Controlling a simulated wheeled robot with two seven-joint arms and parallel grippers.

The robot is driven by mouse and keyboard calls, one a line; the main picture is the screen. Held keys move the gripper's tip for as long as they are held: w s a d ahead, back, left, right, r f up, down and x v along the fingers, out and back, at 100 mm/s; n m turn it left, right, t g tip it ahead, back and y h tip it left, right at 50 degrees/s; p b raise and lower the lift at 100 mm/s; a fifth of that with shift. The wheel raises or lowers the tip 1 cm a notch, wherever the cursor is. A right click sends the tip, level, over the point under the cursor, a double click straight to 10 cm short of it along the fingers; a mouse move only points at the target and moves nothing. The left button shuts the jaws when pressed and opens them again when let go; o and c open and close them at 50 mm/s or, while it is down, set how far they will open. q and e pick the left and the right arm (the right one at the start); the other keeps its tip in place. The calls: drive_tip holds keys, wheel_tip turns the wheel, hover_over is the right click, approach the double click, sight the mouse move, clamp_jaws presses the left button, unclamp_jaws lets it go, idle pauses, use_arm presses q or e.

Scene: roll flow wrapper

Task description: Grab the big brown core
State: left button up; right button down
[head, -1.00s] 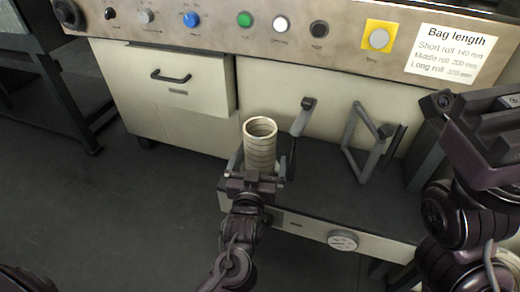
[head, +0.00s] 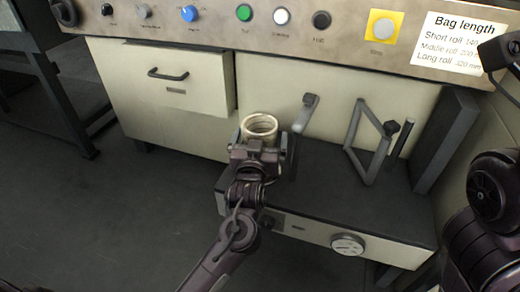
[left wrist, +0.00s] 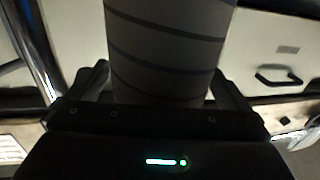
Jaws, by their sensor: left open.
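The big brown core (head: 261,126) stands upright on the dark shelf of the machine in the head view, a pale tan tube with spiral lines. Only its upper rim shows above my left gripper (head: 258,155), which hides the rest. In the left wrist view the core (left wrist: 170,45) fills the middle, with a finger of my left gripper (left wrist: 162,88) on each side. The jaws are open around it; I cannot tell whether they touch it. Part of my right arm and what looks like its gripper (head: 506,52) show at the right edge, cut off.
The dark shelf (head: 330,205) has free room right of the core. A grey upright lever (head: 303,120) stands close to the core's right. A drawer (head: 175,75) and a button panel (head: 330,25) are behind.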

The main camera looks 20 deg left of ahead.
use_arm(q)
drive_tip(key=c, duration=0.9)
drive_tip(key=shift+c, duration=0.8)
drive_tip(key=shift+r, duration=0.1)
